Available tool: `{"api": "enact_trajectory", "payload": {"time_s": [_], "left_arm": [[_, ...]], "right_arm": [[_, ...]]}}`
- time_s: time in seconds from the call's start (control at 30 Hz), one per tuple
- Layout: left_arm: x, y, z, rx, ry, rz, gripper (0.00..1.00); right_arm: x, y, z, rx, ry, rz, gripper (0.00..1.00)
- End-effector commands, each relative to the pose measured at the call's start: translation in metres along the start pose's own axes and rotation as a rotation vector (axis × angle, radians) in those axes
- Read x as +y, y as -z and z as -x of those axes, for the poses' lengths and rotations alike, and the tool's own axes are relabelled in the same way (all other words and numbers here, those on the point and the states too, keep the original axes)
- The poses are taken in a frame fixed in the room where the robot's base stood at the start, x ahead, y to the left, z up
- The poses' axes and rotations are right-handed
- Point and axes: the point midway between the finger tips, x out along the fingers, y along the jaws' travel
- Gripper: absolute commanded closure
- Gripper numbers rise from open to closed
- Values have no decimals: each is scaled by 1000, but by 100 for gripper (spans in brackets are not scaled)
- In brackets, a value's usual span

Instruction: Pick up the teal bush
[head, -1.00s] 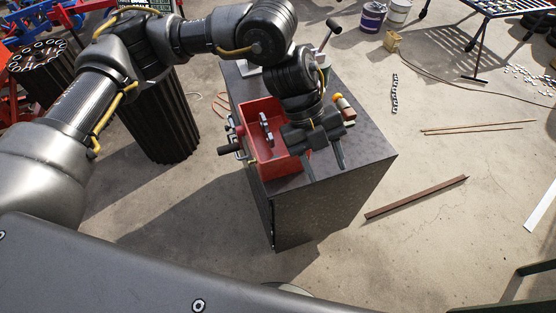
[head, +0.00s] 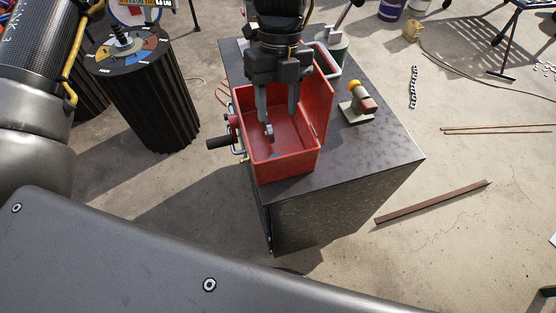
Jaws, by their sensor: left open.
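My left gripper (head: 277,114) is open and points down into the red box (head: 288,165) on the dark bench. Its two fingers are apart, with nothing seen between them. A small blue-teal patch (head: 275,155) shows low in the box near its front wall, below the fingers. It may be the teal bush, but it is too small to tell its shape. A small grey part (head: 269,131) shows in the box by the left fingertip, which hides some of it. My right gripper is not in view.
The bench top (head: 370,150) is clear at the front right. A small stand with a red and yellow piece (head: 360,103) is right of the box. A clamp with a black handle (head: 222,142) is on its left. A ribbed black drum (head: 150,110) stands at the left.

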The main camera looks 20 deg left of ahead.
Motion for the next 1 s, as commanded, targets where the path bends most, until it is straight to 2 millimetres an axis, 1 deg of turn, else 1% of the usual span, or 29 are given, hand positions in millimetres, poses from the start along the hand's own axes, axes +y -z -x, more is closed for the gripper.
{"api": "enact_trajectory", "payload": {"time_s": [0.03,0.13,0.27,0.4,0.5,0.63,0.87,1.0], "left_arm": [[0,-1,-3,1,-1,0,51],[-2,-4,-16,4,-4,-1,51],[-6,-10,-44,5,-5,-1,51],[-10,-17,-72,4,-3,-1,51],[-11,-19,-86,3,-3,-2,51],[-11,-19,-98,1,-1,-2,51],[-11,-19,-104,1,-1,-2,51],[-10,-19,-122,2,-3,-2,51]], "right_arm": [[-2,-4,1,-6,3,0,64],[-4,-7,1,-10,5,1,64],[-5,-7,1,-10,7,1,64],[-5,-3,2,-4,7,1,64],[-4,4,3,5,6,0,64],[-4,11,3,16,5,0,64],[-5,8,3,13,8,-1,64],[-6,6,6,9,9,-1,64]]}}
